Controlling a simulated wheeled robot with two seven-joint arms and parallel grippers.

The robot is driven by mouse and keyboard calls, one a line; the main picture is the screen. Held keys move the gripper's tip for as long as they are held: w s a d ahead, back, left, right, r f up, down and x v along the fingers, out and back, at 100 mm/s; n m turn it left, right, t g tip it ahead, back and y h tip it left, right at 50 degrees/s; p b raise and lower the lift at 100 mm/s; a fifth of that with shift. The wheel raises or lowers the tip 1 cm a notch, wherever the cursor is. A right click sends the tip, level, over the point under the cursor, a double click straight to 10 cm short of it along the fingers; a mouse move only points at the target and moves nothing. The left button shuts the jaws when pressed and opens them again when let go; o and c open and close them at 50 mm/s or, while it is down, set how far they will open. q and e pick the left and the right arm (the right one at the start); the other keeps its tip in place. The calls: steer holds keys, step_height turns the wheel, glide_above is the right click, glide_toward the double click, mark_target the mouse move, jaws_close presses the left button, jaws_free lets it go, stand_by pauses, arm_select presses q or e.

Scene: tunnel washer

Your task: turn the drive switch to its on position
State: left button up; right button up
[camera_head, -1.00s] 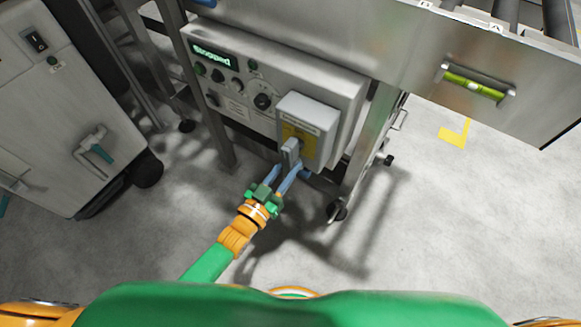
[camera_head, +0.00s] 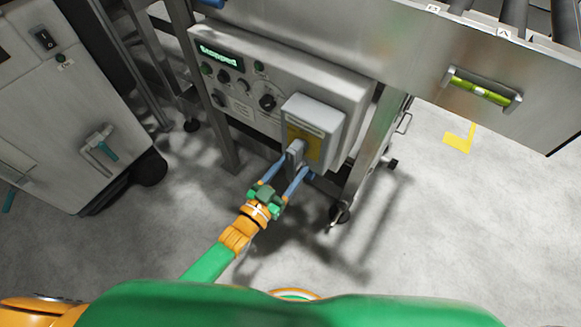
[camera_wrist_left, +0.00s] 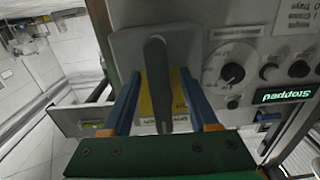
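A grey switch box (camera_head: 325,112) with a yellow plate and a grey lever handle (camera_head: 295,152) is mounted on the front of the control panel. I take it for the drive switch; its lettering is too small to read. In the left wrist view the handle (camera_wrist_left: 156,80) points along the picture's vertical, over the yellow plate. My left gripper (camera_head: 293,168) is open at the handle, with one blue finger on each side. The left wrist view shows visible gaps between fingers (camera_wrist_left: 161,86) and handle. My right gripper is not in view.
The control panel (camera_head: 250,100) has knobs, buttons and a display (camera_head: 220,56) reading "Stopped". Steel frame legs stand on both sides of it. A grey cabinet (camera_head: 60,130) with a lever stands at left. The floor (camera_head: 450,230) at right is clear.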

arm_select(q)
steer(key=p+v, duration=0.1)
steer(key=v, duration=0.6)
